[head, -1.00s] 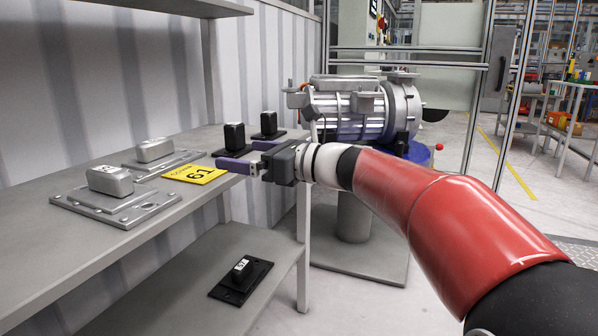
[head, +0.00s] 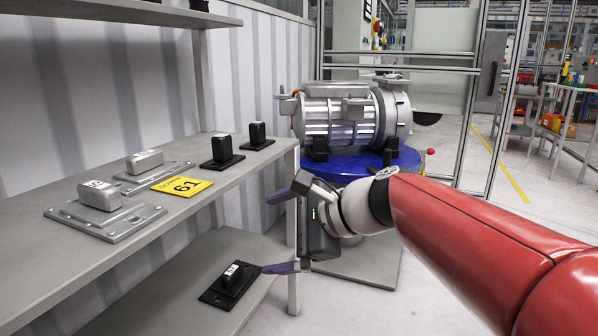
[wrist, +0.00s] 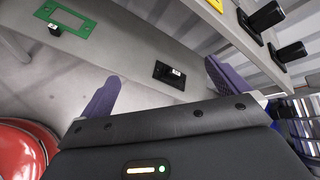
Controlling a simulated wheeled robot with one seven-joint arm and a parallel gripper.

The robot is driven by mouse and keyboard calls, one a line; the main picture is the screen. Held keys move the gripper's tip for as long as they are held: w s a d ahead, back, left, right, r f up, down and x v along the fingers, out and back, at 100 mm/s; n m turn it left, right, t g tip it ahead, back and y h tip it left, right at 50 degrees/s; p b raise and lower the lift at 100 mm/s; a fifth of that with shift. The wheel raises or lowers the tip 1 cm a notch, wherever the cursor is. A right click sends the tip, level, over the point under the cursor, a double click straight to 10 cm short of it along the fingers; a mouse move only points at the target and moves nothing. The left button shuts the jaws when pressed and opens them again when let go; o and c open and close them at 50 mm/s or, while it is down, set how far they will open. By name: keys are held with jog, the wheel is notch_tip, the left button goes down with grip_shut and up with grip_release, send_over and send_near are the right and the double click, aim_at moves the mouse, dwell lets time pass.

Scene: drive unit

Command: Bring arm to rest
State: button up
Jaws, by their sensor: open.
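My gripper (head: 279,233) is in the middle of the head view, in front of the shelf unit's right end. Its two purple fingers are spread wide apart, one above the other, with nothing between them. The lower finger appears close to a black part with a handle (head: 232,279) on the lower shelf; I cannot tell the gap in depth. In the wrist view both fingers (wrist: 163,90) show apart, with a black part (wrist: 170,75) beyond them. My red arm reaches in from the right.
The upper shelf (head: 120,245) holds two grey metal parts (head: 105,208), two black parts (head: 222,152) and a yellow "61" sign (head: 182,186). A motor (head: 345,118) stands on a blue round table (head: 345,168) behind my gripper. A green frame (wrist: 64,20) shows in the wrist view. Floor to the right is open.

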jog(key=s+d+f+n+h+p, duration=0.2)
jog(key=s+d+f+n+h, duration=0.3)
jog(key=s+d+n, duration=0.2)
jog(key=s+d+f+n+h+p, duration=0.3)
jog(key=s+d+n, duration=0.4)
jog(key=s+d, duration=0.3)
jog(key=d+f+h, duration=0.1)
jog(key=h, duration=0.1)
jog(key=shift+s+d+f+h, duration=0.15)
jog(key=shift+d+f+h, duration=0.2)
jog(key=shift+h, duration=0.05)
